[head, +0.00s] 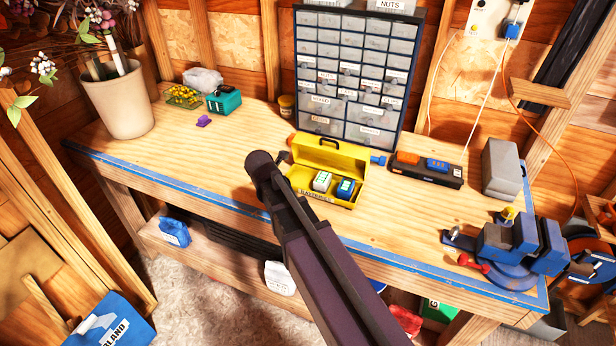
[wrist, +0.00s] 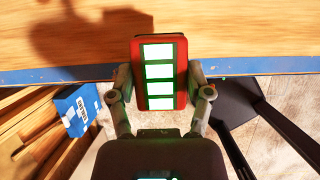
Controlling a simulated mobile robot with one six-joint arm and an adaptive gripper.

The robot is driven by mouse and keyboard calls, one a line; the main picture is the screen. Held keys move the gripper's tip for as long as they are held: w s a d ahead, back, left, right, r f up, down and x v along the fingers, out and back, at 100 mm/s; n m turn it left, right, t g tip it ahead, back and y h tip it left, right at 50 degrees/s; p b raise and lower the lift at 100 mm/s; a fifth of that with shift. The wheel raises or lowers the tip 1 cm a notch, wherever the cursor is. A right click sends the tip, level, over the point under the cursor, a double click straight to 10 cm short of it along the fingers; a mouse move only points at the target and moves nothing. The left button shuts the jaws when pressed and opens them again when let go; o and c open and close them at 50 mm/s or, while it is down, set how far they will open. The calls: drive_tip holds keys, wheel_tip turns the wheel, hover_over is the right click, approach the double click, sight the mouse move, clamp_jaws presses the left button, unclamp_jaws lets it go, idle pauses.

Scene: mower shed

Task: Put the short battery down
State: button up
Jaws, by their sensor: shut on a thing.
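My gripper (wrist: 160,76) is shut on a red battery (wrist: 136,72) with several lit white-green bars on its face. In the wrist view one finger presses each side of it, and it is over the blue front edge of the workbench (wrist: 60,77). A dark shadow falls on the bench top beyond it. In the head view my arm hides the gripper and the held battery. The open yellow box (head: 330,158) stands on the bench (head: 200,150), with a pale battery (head: 321,181) and a blue one (head: 345,189) in it.
A black charger (head: 437,177) holds an orange and a blue block. A drawer cabinet (head: 350,75) stands behind the yellow box. A teal block (head: 224,101), a purple piece (head: 204,121) and a pot (head: 115,100) are to the left, a blue vise (head: 510,250) right. The front left bench top is clear.

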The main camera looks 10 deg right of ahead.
drive_tip(key=w+d, duration=0.3)
drive_tip(key=w, duration=0.1)
drive_tip(key=w+d, duration=0.3)
drive_tip(key=w, duration=0.1)
drive_tip(key=w+d, duration=0.3)
drive_tip(key=w, duration=0.1)
drive_tip(key=shift+w, duration=0.15)
drive_tip(key=shift+w+d, duration=0.4)
drive_tip(key=shift+w, duration=0.15)
drive_tip(key=shift+d+f+b, duration=0.1)
drive_tip(key=shift+f+b, duration=1.65)
drive_tip(key=shift+f, duration=0.25)
drive_tip(key=o, duration=1.3)
